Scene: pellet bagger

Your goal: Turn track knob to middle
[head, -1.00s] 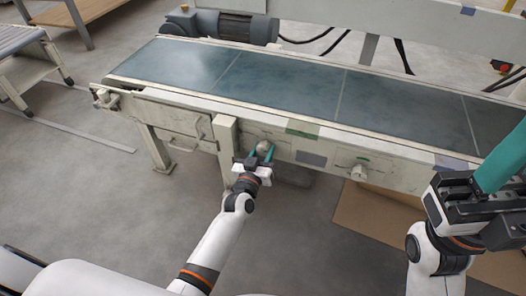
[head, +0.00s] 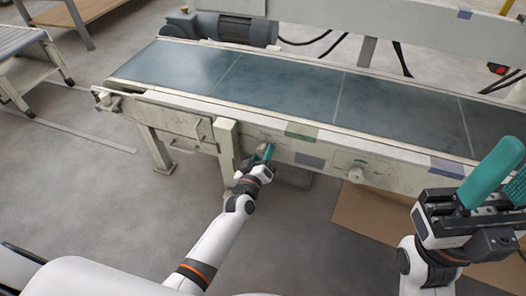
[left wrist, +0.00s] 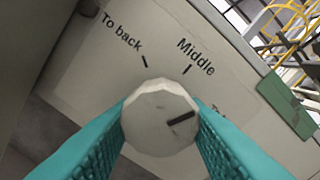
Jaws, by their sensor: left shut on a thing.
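The track knob (left wrist: 155,125) is a pale, many-sided knob with a dark pointer bar. Its bar points right and slightly up in the left wrist view, towards a label mostly hidden behind a finger, not at the "Middle" mark (left wrist: 187,69). The "To back" mark (left wrist: 145,61) is further left. My left gripper (left wrist: 160,112) is shut on the knob, one teal finger on each side. In the head view this gripper (head: 267,151) is at the conveyor's front panel and largely covers the knob. My right gripper (head: 500,178) is at the right, fingers apart, empty.
The conveyor (head: 240,108) with its dark belt runs across the view. A support leg (head: 226,150) stands just left of my left gripper. Cardboard (head: 375,215) lies on the floor below.

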